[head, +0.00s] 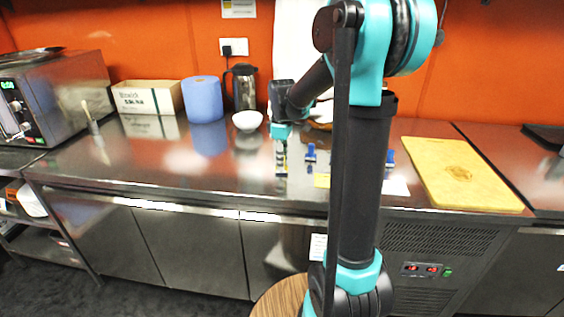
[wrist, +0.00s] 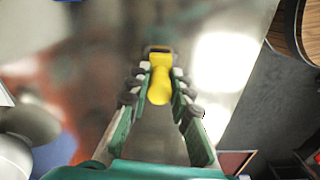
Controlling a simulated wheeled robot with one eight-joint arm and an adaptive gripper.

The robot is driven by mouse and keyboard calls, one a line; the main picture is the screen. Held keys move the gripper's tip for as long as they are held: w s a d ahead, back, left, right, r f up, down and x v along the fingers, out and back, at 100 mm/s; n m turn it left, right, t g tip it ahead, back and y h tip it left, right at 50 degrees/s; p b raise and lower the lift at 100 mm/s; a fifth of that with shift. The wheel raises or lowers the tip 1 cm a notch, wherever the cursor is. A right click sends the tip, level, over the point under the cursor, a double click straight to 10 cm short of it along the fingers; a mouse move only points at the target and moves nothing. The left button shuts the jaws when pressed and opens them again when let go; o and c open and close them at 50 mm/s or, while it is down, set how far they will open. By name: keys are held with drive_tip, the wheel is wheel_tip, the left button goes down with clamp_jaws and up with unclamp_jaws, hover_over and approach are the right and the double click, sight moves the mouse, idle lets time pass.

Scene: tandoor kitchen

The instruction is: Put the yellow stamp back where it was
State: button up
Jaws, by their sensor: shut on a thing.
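The yellow stamp (wrist: 160,82) is between the fingers of my gripper (wrist: 155,88) in the wrist view, with its dark base pointing away from the palm. My gripper is shut on its yellow handle. In the head view my gripper (head: 281,150) points down just above the steel counter, and the stamp in it is too small to make out clearly. A blue stamp (head: 311,152) stands on the counter to the right of my gripper. Another blue item (head: 390,158) shows farther right, partly hidden by my arm.
A white bowl (head: 247,121), blue roll (head: 203,100), flask (head: 241,88) and carton (head: 148,98) stand behind. A wooden board (head: 460,175) lies at right.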

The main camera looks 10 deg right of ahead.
drive_tip(key=shift+f, duration=0.15)
drive_tip(key=o, duration=0.9)
wheel_tip(320, 180, up, 12)
drive_tip(key=shift+r, duration=0.1)
idle(0.5)
